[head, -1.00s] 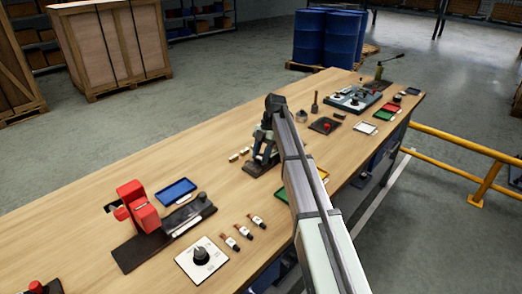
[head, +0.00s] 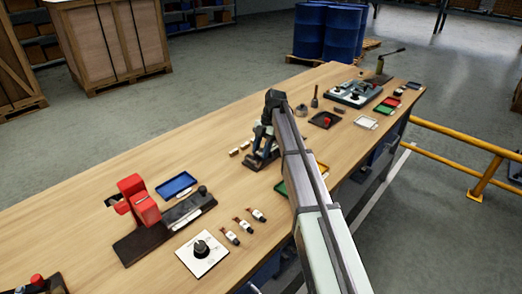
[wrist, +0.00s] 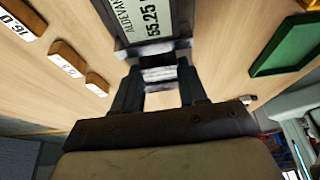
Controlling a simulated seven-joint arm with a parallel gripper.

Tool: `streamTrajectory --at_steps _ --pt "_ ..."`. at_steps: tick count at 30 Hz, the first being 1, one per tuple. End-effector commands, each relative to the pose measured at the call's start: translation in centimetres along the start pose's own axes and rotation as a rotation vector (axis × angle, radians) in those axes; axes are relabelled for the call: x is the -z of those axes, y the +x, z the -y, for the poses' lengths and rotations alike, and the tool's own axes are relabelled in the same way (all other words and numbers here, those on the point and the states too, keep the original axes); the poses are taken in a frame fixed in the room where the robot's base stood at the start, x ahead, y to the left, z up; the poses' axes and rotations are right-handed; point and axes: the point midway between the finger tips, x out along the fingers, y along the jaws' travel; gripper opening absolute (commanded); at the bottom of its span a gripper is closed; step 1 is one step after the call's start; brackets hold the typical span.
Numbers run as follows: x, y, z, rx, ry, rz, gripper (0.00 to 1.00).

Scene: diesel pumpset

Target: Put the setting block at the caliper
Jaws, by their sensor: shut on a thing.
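My gripper (wrist: 160,85) is shut on a small pale block, the setting block (wrist: 158,74), which shows between the two dark fingers in the wrist view.
Several small labelled blocks (wrist: 67,58) lie left of the caliper. A green tray (wrist: 290,45) is to the right. In the head view, a red device (head: 138,200), a blue tray (head: 176,186) and a white dial plate (head: 202,253) stand nearer.

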Motion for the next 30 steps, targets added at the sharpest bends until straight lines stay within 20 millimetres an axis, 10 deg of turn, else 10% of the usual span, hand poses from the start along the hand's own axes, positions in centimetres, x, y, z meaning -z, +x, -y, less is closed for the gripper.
streamTrajectory --at_steps 14,15,24,30 --pt "-0.22 0.53 0.0 0.0 0.0 0.0 0.07" --pt "-0.22 0.52 0.0 0.0 0.0 0.0 0.45" --pt "-0.21 0.51 0.0 0.0 0.0 0.0 0.72" --pt "-0.22 0.52 0.0 0.0 0.0 0.0 0.72"
